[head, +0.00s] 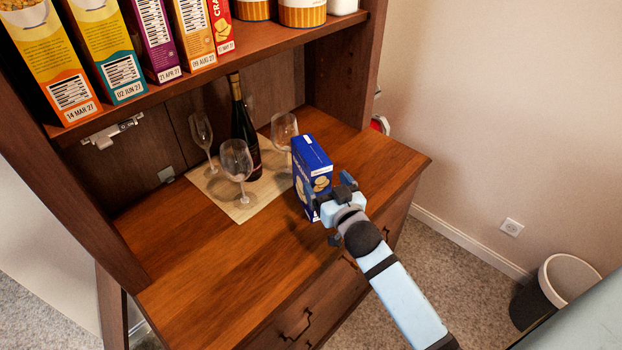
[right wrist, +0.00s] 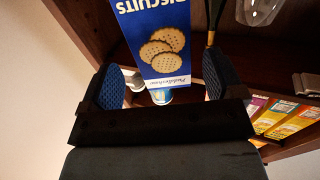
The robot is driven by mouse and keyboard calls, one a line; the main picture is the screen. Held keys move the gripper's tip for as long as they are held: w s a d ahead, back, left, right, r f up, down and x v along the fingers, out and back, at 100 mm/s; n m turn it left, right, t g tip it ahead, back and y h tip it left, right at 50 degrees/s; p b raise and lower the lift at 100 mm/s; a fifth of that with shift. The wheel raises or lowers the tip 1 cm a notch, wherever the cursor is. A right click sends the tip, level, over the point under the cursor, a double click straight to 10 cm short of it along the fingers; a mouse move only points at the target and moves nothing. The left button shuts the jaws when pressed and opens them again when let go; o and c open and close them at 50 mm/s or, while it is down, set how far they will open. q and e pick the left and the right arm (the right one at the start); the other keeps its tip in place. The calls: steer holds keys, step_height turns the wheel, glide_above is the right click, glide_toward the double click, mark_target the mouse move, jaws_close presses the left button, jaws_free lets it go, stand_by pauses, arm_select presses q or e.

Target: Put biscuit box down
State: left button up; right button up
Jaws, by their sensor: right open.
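The blue biscuit box (head: 312,163) stands on the wooden counter near its front edge, right of the wine glasses. My right gripper (head: 332,200) is at the front end of the box, with its jaws open. In the right wrist view, the box (right wrist: 160,45) shows its biscuit picture and lettering between the two spread fingers of my right gripper (right wrist: 165,85). My left gripper is not in view.
A dark wine bottle (head: 244,130) and several wine glasses (head: 236,160) stand on a beige mat (head: 240,210) beside the box. Cereal boxes (head: 110,50) line the shelf above. The counter's left front (head: 190,250) is clear. A bin (head: 560,285) stands on the floor.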

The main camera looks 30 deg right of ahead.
steer(key=w, duration=0.6)
steer(key=shift+r, duration=0.25)
jaws_close()
